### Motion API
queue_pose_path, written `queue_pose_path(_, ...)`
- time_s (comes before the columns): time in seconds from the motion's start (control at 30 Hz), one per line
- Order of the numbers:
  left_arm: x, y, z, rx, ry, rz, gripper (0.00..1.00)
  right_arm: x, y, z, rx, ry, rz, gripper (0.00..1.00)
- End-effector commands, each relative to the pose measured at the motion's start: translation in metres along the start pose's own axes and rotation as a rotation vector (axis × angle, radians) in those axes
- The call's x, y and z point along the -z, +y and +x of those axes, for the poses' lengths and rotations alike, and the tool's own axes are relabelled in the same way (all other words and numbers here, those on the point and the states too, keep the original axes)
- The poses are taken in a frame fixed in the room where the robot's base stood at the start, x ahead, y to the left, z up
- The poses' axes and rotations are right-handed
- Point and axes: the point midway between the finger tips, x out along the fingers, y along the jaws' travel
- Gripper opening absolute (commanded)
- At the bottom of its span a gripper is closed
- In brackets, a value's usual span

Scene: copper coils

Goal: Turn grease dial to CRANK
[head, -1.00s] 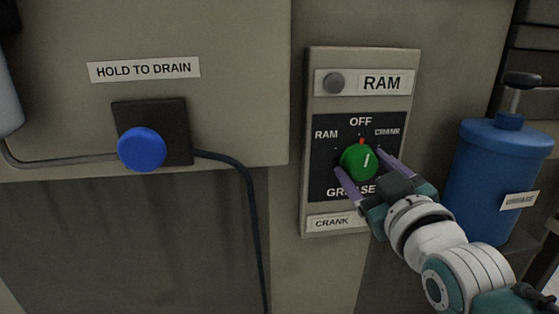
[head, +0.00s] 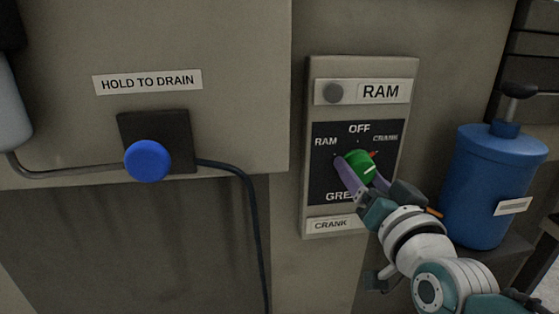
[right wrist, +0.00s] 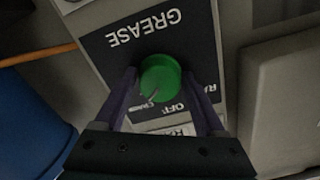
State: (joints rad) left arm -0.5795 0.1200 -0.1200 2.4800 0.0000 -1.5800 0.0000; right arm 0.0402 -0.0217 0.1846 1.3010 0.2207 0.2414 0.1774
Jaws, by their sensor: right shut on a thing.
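The grease dial (head: 356,162) is a green round knob on a black plate (head: 322,178) marked RAM, OFF, CRANK and GREASE. Its red pointer (head: 374,154) points to the upper right, toward the CRANK mark (head: 385,138). My right gripper (head: 360,173) is shut on the knob, one purple finger on each side. In the right wrist view the green knob (right wrist: 160,76) sits between the fingers of the right gripper (right wrist: 159,84). The fingers cover part of the word GREASE in the head view. My left gripper is not in view.
Above the dial is a grey round lamp or button (head: 333,92) beside a RAM label (head: 381,92). A CRANK label (head: 331,224) is below. A blue grease canister (head: 490,185) stands close on the right. A blue button (head: 147,160) with a cable is on the left.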

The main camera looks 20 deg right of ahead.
Motion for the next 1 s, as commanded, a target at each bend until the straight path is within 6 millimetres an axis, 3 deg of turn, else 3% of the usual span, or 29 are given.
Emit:
queue_pose_path(0.3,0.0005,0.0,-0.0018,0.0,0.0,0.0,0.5,-0.0002,-0.0003,0.0,0.0,-0.001,0.103,0.16)
queue_pose_path(0.8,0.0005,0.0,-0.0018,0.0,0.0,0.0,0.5,-0.0002,-0.0002,0.0,0.0,0.0,0.122,0.16)
queue_pose_path(0.83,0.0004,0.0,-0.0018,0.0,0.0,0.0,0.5,-0.0003,-0.0002,0.0,0.0,-0.001,0.122,0.75)
queue_pose_path(1.0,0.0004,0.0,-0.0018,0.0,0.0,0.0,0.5,-0.0002,-0.0003,0.0,0.0,0.0,0.12,0.94)
